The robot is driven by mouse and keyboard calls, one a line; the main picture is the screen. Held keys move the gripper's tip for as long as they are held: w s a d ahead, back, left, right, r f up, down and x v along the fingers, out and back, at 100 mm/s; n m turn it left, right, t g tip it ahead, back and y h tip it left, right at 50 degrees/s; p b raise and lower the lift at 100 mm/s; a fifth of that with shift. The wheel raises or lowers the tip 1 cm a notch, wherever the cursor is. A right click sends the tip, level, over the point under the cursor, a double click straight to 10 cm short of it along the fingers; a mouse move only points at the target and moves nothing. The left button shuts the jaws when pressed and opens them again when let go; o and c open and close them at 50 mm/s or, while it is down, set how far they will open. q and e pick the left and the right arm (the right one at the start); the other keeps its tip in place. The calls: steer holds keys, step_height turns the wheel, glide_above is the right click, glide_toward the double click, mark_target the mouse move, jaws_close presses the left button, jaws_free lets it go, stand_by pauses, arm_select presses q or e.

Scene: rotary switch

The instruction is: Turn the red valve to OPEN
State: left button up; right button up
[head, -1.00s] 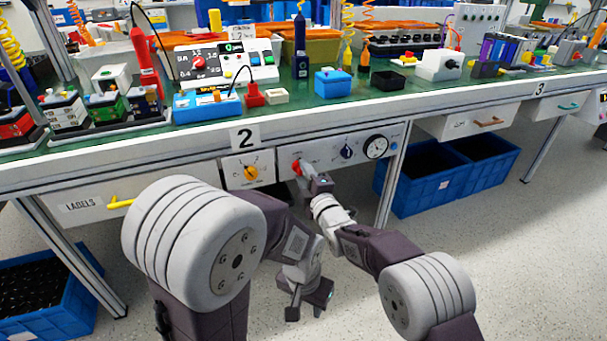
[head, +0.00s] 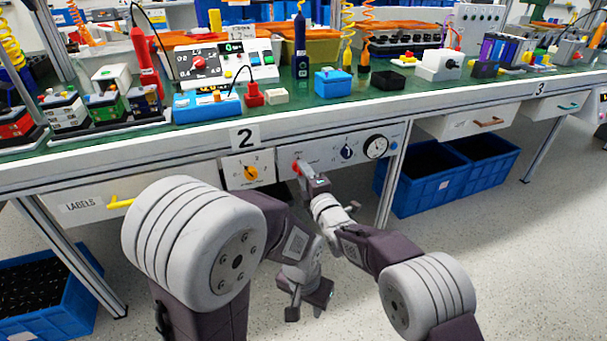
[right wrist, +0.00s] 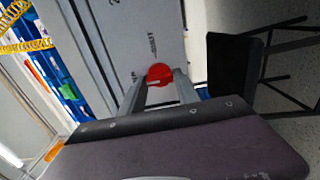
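The red valve (head: 296,167) is a round knob on the pale front panel (head: 325,153) under the bench. In the right wrist view the red valve (right wrist: 159,74) lies at the ends of my two fingers, one on each side. My right gripper (head: 302,171) reaches up to it; in the wrist view its fingers (right wrist: 160,85) are apart, and I cannot tell whether they press on the knob. Small lettering beside the valve is too small to read surely. My left gripper (head: 305,308) hangs low over the floor, open and empty.
A yellow rotary switch (head: 250,173) sits left of the valve, with a blue knob (head: 346,152) and round gauge (head: 376,147) to its right. A drawer with a yellow handle (head: 121,203) is at left. Blue crates (head: 425,197) stand under the bench at right.

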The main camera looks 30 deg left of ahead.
steer(key=shift+o, duration=1.4)
steer(key=shift+d, duration=0.1)
steer(key=b+v, duration=0.1)
steer(key=v, duration=0.8)
